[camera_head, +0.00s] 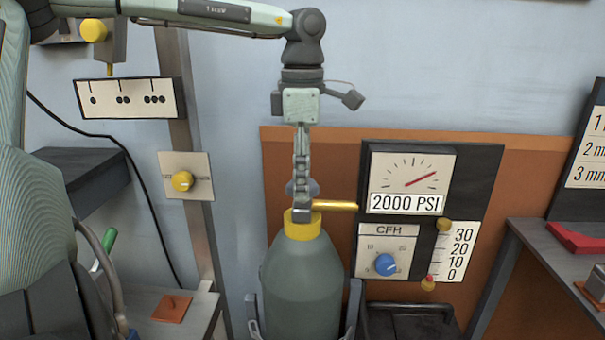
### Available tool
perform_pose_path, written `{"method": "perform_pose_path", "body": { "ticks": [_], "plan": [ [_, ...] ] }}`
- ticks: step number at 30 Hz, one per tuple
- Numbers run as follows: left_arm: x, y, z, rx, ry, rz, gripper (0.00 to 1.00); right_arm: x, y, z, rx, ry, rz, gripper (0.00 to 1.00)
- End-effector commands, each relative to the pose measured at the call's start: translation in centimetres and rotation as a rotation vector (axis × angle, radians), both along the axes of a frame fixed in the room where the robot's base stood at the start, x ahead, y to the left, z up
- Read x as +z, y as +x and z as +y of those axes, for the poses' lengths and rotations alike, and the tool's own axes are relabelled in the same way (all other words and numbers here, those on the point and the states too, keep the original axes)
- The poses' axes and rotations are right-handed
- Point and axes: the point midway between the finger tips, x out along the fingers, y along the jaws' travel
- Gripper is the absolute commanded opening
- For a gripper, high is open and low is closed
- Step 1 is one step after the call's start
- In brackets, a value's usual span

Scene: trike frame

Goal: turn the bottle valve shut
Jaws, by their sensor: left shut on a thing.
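A grey-green gas bottle (300,285) with a yellow collar (302,224) stands upright in the lower middle of the head view. Its grey valve knob (312,187) sits above the collar, mostly hidden behind my gripper. A yellow outlet pipe (335,206) points right from the neck toward the gauge panel. My left gripper (302,212) points straight down over the bottle top and is shut at the valve. The fingers cover the part they hold. My right gripper is out of view.
A gauge panel (483,160) stands right of the bottle, its display (405,204) reading 2000 PSI. It carries a blue CFH knob (386,264). A yellow knob (182,181) is on a post at left. A bench (560,262) with a red block (575,238) stands at right.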

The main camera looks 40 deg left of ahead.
Motion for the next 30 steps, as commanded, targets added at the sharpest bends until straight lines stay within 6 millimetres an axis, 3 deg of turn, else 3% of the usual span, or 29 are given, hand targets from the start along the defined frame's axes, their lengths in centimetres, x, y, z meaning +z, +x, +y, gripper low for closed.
{"method": "perform_pose_path", "body": {
  "ticks": [18,19,21,24,30],
  "plan": [
    [0.02,0.01,0.02,-0.043,0.001,-0.001,0.20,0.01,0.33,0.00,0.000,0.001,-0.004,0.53],
    [0.02,0.01,0.02,-0.043,0.001,0.000,0.52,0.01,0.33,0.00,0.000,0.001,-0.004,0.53],
    [0.02,0.01,0.02,-0.043,0.001,-0.001,0.60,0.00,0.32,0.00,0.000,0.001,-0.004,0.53],
    [0.02,0.01,0.01,-0.042,0.001,-0.001,0.70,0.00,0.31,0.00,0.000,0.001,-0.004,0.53],
    [0.01,0.01,0.01,-0.041,0.001,-0.001,0.70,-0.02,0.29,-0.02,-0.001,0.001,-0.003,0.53]
  ]
}}
